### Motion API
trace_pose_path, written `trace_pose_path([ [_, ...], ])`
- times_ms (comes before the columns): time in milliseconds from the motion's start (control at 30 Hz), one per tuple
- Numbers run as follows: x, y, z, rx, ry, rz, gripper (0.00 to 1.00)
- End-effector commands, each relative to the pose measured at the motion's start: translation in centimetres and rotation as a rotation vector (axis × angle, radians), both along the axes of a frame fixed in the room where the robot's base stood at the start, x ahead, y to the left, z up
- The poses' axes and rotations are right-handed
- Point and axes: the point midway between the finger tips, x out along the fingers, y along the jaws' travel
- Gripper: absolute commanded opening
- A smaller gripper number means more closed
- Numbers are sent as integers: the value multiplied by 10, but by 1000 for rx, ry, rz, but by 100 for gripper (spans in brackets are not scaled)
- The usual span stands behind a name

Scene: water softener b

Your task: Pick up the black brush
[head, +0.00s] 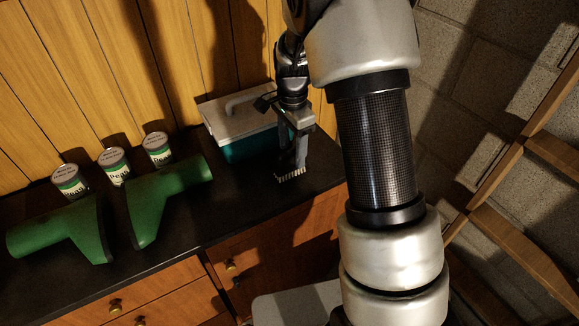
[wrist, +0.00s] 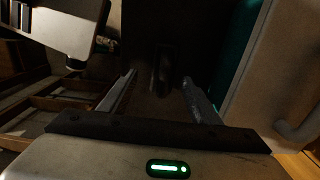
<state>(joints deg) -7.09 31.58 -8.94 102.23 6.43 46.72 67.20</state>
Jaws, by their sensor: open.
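The black brush (head: 290,175) is on the dark counter near its right front edge, with its pale bristles showing in the head view. My gripper (head: 294,150) points down right above it and hides most of its body. In the wrist view, my gripper (wrist: 158,80) has its two fingers spread apart. A dark upright shape, which looks like the brush (wrist: 165,68), shows between and beyond the fingertips. Whether the fingers reach down around it is too dark to tell.
A teal cooler with a white lid (head: 240,118) stands close beside my gripper, against the wooden wall. A wooden ladder (head: 540,150) is at right.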

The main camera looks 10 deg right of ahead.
Motion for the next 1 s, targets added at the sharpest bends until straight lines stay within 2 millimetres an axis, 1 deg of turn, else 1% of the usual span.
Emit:
trace_pose_path([
  [167, 0, 1, -11, 0, 1, 0, 57],
  [267, 2, 3, -24, 0, 2, 1, 57],
  [400, 4, 5, -45, 0, 3, 1, 57],
  [500, 5, 5, -56, -1, 2, 1, 57],
  [600, 5, 5, -59, 0, 0, 1, 57],
  [767, 5, 5, -59, 0, -1, 1, 57],
  [800, 5, 5, -59, 0, -1, 1, 55],
  [833, 5, 5, -59, 0, -1, 1, 50],
  [967, 5, 5, -59, 0, -1, 1, 28],
  [1000, 5, 5, -59, 0, -1, 1, 22],
])
